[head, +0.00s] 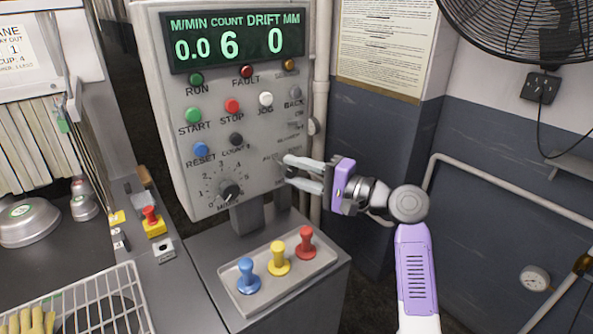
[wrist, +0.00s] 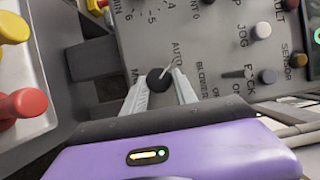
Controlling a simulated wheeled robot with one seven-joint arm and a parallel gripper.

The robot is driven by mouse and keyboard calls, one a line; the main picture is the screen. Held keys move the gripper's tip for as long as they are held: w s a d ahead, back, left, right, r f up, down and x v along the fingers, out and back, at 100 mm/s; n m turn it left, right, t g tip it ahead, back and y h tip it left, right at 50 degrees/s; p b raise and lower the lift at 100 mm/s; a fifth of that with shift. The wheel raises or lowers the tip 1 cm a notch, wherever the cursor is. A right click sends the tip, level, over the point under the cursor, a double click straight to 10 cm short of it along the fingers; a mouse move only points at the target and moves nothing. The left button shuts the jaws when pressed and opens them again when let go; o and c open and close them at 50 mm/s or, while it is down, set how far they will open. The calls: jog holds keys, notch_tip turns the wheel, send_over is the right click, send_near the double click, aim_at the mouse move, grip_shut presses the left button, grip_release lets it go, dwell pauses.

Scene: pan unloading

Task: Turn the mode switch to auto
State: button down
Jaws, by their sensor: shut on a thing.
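The mode switch is a small black knob (wrist: 158,80) on the grey control panel (head: 180,120), with the labels AUTO and MAN beside it. In the wrist view a pale line on the knob points toward the AUTO side. My gripper (head: 288,172) is at the panel's lower right, with one finger on each side of the knob. Its fingertips also show in the wrist view (wrist: 162,92), shut on the knob. In the head view the fingers largely hide the knob.
A dial knob (head: 230,190) and several buttons sit left of my gripper on the panel. Below, a tray (head: 245,308) holds blue, yellow and red stamp-like handles. A pipe (head: 510,185) runs along the wall at right. A fan (head: 520,25) hangs above.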

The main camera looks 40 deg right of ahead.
jog(key=shift+f, duration=0.1)
dwell(0.4)
jog(key=c, duration=1)
grip_release()
jog(key=b+v, duration=0.1)
jog(key=v, duration=0.7)
jog(key=shift+w, duration=0.1)
